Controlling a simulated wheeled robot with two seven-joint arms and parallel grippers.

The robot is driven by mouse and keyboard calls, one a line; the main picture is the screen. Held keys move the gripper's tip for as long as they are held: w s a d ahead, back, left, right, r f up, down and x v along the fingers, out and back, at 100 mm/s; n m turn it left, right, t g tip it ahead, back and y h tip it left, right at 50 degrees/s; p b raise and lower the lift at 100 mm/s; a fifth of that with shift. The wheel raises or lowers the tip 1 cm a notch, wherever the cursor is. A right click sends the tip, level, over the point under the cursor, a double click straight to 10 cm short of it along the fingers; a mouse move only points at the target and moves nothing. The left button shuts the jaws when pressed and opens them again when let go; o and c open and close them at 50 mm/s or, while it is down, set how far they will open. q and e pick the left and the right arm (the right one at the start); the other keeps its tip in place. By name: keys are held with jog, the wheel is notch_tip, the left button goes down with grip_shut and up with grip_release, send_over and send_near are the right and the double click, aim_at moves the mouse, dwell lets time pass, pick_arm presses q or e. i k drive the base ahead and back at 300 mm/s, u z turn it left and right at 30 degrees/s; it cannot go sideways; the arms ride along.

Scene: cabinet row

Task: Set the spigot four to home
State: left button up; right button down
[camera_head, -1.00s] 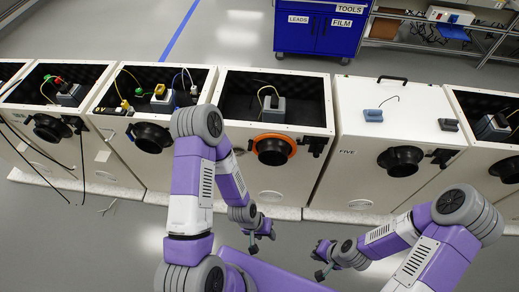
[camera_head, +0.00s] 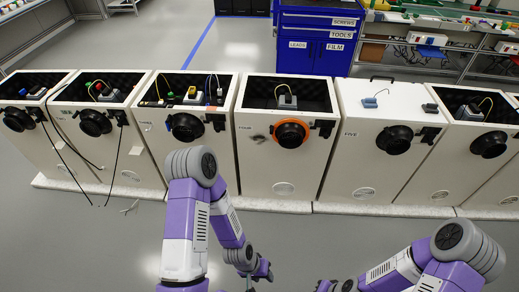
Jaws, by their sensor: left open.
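The cabinet labelled FOUR (camera_head: 249,170) stands in the middle of the row with its top open. Its front has a black round port with an orange ring (camera_head: 291,133) and a black fitting (camera_head: 325,128) at the right. A small grey fitting (camera_head: 259,139) sits below the label, left of the ring. I cannot tell which of these is the spigot, nor its setting. My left gripper (camera_head: 262,271) is open and empty, low in front of cabinet four and apart from it. My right gripper (camera_head: 325,286) is at the bottom edge, partly cut off.
Similar white cabinets stand on both sides, including cabinet FIVE (camera_head: 372,145) with a closed lid. A pale plinth (camera_head: 270,203) runs along their foot. Black cables hang before the left cabinets. A blue tool chest (camera_head: 310,45) stands behind.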

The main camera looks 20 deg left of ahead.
aim_at(294, 128)
jog(key=u, duration=0.9)
jog(key=i, duration=1.1)
jog(key=z, duration=0.3)
